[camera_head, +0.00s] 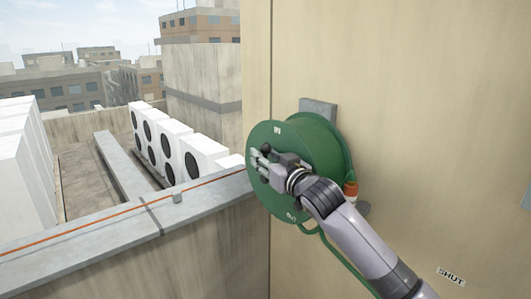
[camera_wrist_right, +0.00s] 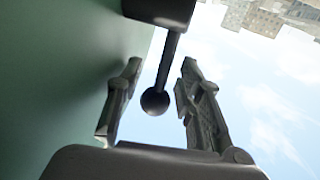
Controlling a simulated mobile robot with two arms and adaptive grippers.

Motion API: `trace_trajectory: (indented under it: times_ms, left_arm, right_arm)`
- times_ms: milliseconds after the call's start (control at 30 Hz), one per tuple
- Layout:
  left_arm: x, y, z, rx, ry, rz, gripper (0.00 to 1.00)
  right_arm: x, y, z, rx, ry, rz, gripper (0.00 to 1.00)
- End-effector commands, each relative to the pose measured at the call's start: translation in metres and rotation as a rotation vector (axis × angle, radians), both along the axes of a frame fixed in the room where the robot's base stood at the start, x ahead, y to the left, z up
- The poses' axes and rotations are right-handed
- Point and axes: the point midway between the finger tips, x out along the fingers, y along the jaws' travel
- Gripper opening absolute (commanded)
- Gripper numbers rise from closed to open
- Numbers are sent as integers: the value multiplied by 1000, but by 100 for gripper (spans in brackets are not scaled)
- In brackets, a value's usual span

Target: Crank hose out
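A green hose reel (camera_head: 270,135) is mounted on the beige wall, with "IN" marked near its top and "OUT" near its bottom. My right gripper (camera_head: 258,158) is at the face of the reel, by the dark crank knob (camera_head: 266,148). In the right wrist view the round black knob (camera_wrist_right: 155,102) on its stem is between the fingers of my right gripper (camera_wrist_right: 160,72). The fingers are spread, with a gap visible on both sides of the knob. An orange hose (camera_head: 130,208) runs left from the reel along the parapet. My left gripper is not in view.
A grey parapet ledge (camera_head: 100,240) runs left from the reel, with a small grey block (camera_head: 177,197) on it. White condensers (camera_head: 172,142) stand beyond it. A green pipe and an orange-capped fitting (camera_head: 351,188) are beside the reel. A "SHUT" label (camera_head: 451,276) is low on the wall.

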Motion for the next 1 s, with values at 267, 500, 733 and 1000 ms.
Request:
trace_trajectory:
  times_ms: [267,500,733,1000]
  left_arm:
    - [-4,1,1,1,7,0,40]
    - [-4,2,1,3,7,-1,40]
    - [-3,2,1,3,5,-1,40]
    - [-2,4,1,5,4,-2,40]
  right_arm:
    - [4,2,0,0,-2,0,34]
    - [3,1,0,0,-1,0,24]
    - [4,1,0,0,-1,-2,8]
    - [4,0,1,0,-2,-3,0]
